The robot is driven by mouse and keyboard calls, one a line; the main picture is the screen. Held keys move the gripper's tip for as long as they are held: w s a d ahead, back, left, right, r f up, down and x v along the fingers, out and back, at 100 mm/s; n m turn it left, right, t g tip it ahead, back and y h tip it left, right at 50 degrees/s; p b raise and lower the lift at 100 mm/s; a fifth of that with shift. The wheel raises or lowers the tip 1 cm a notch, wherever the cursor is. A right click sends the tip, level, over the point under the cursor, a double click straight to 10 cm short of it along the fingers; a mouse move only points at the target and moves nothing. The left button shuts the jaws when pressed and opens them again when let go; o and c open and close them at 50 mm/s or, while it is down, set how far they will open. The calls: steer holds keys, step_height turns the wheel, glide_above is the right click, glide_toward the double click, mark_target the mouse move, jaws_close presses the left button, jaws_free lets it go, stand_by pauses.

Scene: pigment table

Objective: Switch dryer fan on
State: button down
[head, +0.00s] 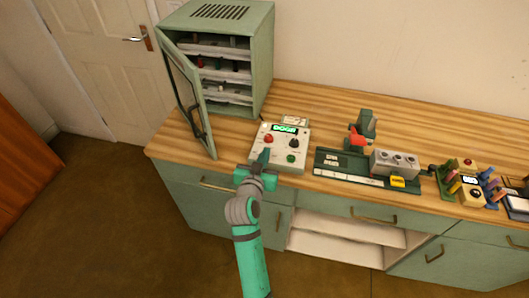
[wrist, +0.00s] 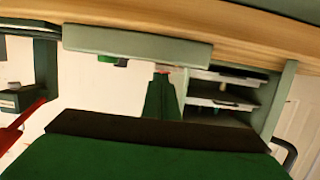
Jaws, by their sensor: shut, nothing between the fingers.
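The dryer is a green cabinet (head: 257,55) at the back left of the counter, its door (head: 186,95) swung open. A pale control box (head: 292,164) stands in front of it, with a lit green display (head: 284,128), a red button (head: 268,139), a dark knob (head: 294,143) and a green button (head: 291,158). My gripper (head: 264,156) is shut and empty at the box's left front part, below the red button in the picture. Contact cannot be told. In the wrist view the shut fingers (wrist: 163,98) point at the box (wrist: 137,45), seen edge-on.
Shelves inside the dryer hold several small items. Right of the box are a dark green tray (head: 330,175), a red-and-green device (head: 362,133), a grey block (head: 394,163) and several coloured tools (head: 470,188). The open door juts over the counter's left end.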

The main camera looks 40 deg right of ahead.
steer(key=shift+s+d+f+m, duration=0.1)
steer(key=shift+f+m, duration=0.2)
steer(key=shift+r, duration=0.25)
step_height(320, 180, up, 4)
steer(key=shift+d+f, duration=0.15)
steer(key=shift+f, duration=0.05)
steer(key=v, duration=1)
steer(key=shift+s+d, duration=0.15)
steer(key=shift+s, duration=0.25)
